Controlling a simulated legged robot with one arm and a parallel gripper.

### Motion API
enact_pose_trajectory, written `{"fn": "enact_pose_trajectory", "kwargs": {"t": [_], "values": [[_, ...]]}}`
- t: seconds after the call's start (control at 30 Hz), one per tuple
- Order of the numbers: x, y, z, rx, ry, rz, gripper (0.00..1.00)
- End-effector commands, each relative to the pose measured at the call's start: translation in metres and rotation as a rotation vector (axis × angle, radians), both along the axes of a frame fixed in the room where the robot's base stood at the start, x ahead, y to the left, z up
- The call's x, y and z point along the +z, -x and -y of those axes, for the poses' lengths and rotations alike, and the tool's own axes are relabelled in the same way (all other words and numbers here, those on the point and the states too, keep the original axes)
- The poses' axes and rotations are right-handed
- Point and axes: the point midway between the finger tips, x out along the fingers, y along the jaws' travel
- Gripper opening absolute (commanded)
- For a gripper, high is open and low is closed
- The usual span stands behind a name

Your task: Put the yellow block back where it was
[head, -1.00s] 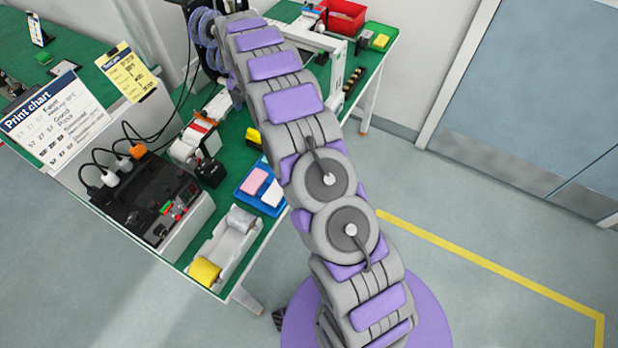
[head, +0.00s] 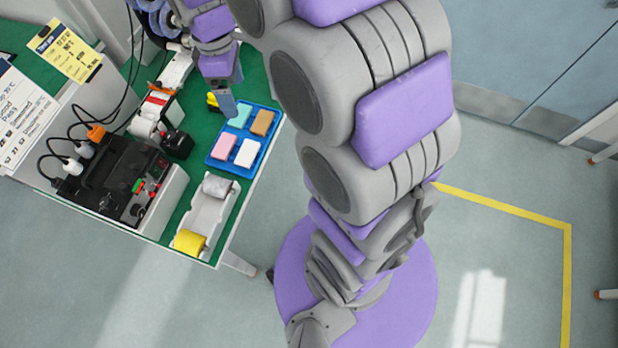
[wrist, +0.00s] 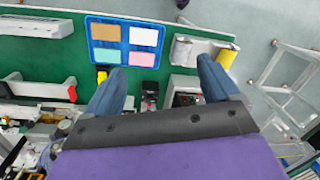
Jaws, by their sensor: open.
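A small yellow block (head: 212,99) with a dark part beside it lies on the green bench top, left of the blue tray (head: 262,158), partly hidden by my gripper (head: 228,104). In the wrist view the yellow block (wrist: 102,76) shows just below the blue tray (wrist: 124,66), by the tip of my left-hand finger. My gripper (wrist: 160,76) is open with its two blue fingers wide apart and nothing between them. The tray holds a teal block (head: 240,116), a tan block (head: 262,123), a pink block (head: 223,146) and a white block (head: 247,153).
A white trough (head: 212,215) with a grey roll and a yellow roll (head: 190,242) stands at the bench's front end. A black control box (head: 120,190) with cables and a small black device (head: 177,144) stand to the left.

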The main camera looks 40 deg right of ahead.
Motion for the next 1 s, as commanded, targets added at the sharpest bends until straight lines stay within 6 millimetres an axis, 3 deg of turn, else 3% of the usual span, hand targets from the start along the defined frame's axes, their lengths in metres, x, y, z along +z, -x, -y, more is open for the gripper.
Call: {"fn": "enact_pose_trajectory", "kwargs": {"t": [0.03, 0.27, 0.4, 0.6, 0.8, 1.0], "values": [[0.006, 0.02, 0.001, -0.065, 0.008, -0.002, 0.88], [0.016, 0.107, 0.003, -0.385, 0.049, -0.029, 0.88], [0.014, 0.16, 0.006, -0.582, 0.077, -0.044, 0.88], [0.004, 0.222, 0.008, -0.827, 0.116, -0.063, 0.88], [-0.003, 0.252, 0.009, -0.949, 0.137, -0.072, 0.88], [-0.004, 0.255, 0.009, -0.967, 0.14, -0.073, 0.88]]}}
